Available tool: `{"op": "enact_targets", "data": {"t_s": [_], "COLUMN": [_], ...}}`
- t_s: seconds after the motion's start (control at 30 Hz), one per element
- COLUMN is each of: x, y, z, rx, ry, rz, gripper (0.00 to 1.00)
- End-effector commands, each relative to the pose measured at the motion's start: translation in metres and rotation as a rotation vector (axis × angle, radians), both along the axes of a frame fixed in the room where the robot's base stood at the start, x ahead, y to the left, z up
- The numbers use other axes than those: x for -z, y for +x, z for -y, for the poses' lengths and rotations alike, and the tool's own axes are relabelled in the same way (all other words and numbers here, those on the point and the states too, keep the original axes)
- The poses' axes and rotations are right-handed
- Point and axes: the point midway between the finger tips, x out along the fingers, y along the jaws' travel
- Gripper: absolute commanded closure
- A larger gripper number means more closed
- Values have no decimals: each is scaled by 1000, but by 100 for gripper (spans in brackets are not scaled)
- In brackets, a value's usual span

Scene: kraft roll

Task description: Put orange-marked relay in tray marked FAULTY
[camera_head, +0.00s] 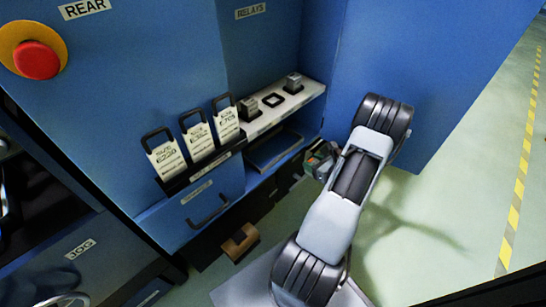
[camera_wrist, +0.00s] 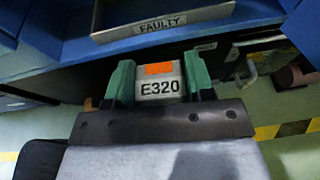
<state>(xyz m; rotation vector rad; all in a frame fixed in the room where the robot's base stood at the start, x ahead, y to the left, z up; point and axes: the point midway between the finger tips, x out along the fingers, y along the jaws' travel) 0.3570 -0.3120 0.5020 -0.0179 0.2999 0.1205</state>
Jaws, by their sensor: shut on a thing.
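The relay (camera_wrist: 158,86) is a pale block with an orange mark and the label E320. My gripper (camera_wrist: 159,88) is shut on it, with a green finger on each side. The tray marked FAULTY (camera_wrist: 165,24) lies ahead of the relay in the wrist view, at the top of the picture, apart from it. In the head view my gripper (camera_head: 321,160) is in front of the blue cabinet, right of a low shelf with a dark tray (camera_head: 275,150); the relay is hard to make out there.
Several tagged handles (camera_head: 198,140) stand to the left. A drawer with a handle (camera_head: 208,212) is below them. Open floor (camera_head: 450,190) lies to the right.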

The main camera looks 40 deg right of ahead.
Motion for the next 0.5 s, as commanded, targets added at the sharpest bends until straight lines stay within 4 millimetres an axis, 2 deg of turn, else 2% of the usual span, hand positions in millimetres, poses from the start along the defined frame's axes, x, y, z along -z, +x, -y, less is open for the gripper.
{"op": "enact_targets", "data": {"t_s": [0.03, 0.17, 0.27, 0.5], "x": [8, 1, 1, 2], "y": [1, 16, 38, 105], "z": [1, 0, -6, -18], "rx": [-13, -54, -65, -65], "ry": [0, -4, -4, -5], "rz": [1, 2, 2, 3], "gripper": [77, 77, 77, 77]}}
